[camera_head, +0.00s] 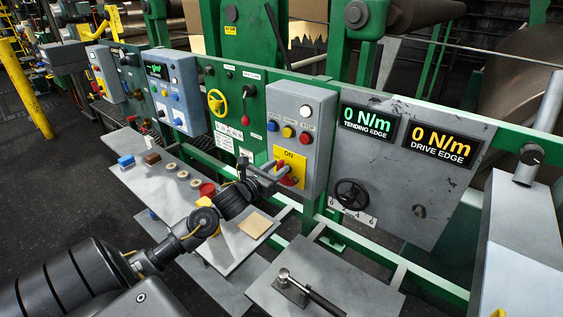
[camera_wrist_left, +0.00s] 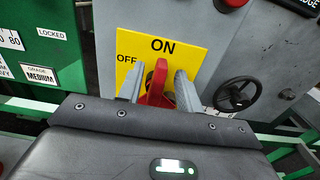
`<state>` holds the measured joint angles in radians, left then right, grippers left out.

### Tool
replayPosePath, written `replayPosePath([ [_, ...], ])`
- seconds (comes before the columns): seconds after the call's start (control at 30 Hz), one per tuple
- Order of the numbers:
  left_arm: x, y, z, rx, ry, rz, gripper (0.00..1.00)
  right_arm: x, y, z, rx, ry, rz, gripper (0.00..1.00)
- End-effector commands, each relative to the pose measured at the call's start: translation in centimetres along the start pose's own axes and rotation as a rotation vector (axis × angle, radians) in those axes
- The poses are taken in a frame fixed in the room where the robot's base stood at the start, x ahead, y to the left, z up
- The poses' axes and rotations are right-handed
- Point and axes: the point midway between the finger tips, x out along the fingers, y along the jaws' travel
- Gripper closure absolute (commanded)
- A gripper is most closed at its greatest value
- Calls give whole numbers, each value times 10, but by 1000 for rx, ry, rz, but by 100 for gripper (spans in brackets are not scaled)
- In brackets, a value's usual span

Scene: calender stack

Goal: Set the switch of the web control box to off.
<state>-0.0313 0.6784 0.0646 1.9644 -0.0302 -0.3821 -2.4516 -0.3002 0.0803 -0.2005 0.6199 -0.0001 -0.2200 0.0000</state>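The web control box (camera_head: 301,120) is a grey box with coloured buttons and a yellow plate (camera_head: 291,158) low on its front. The plate also shows in the left wrist view (camera_wrist_left: 185,55), reading ON at the top and OFF at the left. The red switch handle (camera_wrist_left: 157,80) stands upright, pointing toward ON. My left gripper (camera_head: 279,172) is at the plate, its two fingers (camera_wrist_left: 160,88) on either side of the handle. A gap shows on the handle's right; contact on the left side is unclear. The handle is partly hidden in the head view. My right gripper is not in view.
A grey panel (camera_head: 415,180) with two displays and a black handwheel (camera_head: 351,194) is right of the box. A green panel with a yellow wheel (camera_head: 217,102) is left. A grey shelf (camera_head: 215,222) with small items lies below my left arm.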

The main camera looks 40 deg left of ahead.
Motion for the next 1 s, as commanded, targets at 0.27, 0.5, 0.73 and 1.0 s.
replayPosePath([
  [0.27, 21, 0, 0, -1, 0, 1, 65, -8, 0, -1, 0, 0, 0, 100],
  [0.5, 22, 0, -1, 0, 0, 0, 65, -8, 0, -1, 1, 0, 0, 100],
  [0.73, 22, 0, -1, 0, 0, 0, 93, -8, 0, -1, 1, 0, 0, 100],
  [1.0, 22, -2, -1, -7, 1, -1, 100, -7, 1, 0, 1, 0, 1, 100],
])
